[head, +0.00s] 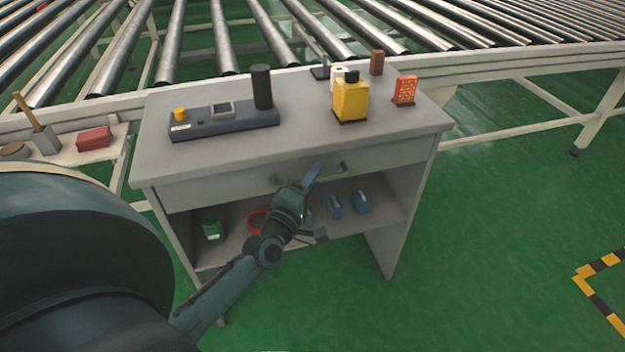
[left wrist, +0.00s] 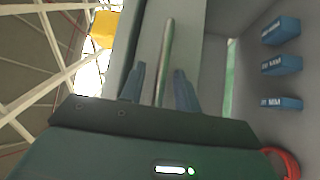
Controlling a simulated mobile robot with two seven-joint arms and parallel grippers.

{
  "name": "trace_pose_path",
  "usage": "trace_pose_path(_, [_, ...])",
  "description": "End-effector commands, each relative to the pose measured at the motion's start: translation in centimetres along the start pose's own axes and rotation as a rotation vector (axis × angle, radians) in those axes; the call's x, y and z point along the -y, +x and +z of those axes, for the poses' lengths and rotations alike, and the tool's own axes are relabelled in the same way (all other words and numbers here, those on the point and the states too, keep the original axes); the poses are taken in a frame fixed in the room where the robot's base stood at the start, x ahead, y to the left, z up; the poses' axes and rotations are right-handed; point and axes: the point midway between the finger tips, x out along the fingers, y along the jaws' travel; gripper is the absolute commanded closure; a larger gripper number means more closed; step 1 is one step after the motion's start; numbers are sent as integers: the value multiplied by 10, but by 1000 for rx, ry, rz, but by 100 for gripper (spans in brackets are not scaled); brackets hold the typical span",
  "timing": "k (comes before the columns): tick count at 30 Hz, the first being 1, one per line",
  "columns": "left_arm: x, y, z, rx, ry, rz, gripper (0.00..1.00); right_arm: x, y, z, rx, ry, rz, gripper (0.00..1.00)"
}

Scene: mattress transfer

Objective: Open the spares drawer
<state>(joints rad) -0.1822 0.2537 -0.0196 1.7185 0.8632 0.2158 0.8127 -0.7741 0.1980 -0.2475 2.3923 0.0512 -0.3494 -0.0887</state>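The spares drawer (head: 215,188) is the grey front under the worktop of the grey bench, and it looks shut. Its bar handle (head: 341,168) is partly hidden behind my left gripper (head: 313,172) in the head view. In the left wrist view the handle (left wrist: 168,42) runs as a long metal bar between the two blue-grey fingers of my left gripper (left wrist: 158,72). The fingers are apart, one on each side of the bar, with gaps visible. I cannot tell how deep the bar lies between them. My right gripper is not in view.
The worktop (head: 300,135) carries a dark fixture (head: 225,122), a yellow container (head: 350,101) and a red-orange box (head: 405,90). The shelf below holds blue boxes (head: 361,201), a green can (head: 212,230) and a red ring (head: 258,222). A roller conveyor stands behind; green floor is clear at right.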

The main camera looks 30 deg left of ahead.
Motion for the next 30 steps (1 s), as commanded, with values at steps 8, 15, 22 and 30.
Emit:
trace_pose_path(8, [0,0,0,0,0,-1,71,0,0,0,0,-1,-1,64])
trace_pose_path(15, [0,0,0,0,0,0,91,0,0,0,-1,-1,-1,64])
trace_pose_path(22, [0,0,0,0,0,0,100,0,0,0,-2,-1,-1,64])
trace_pose_path(30, [0,0,0,0,0,0,100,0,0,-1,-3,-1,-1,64])
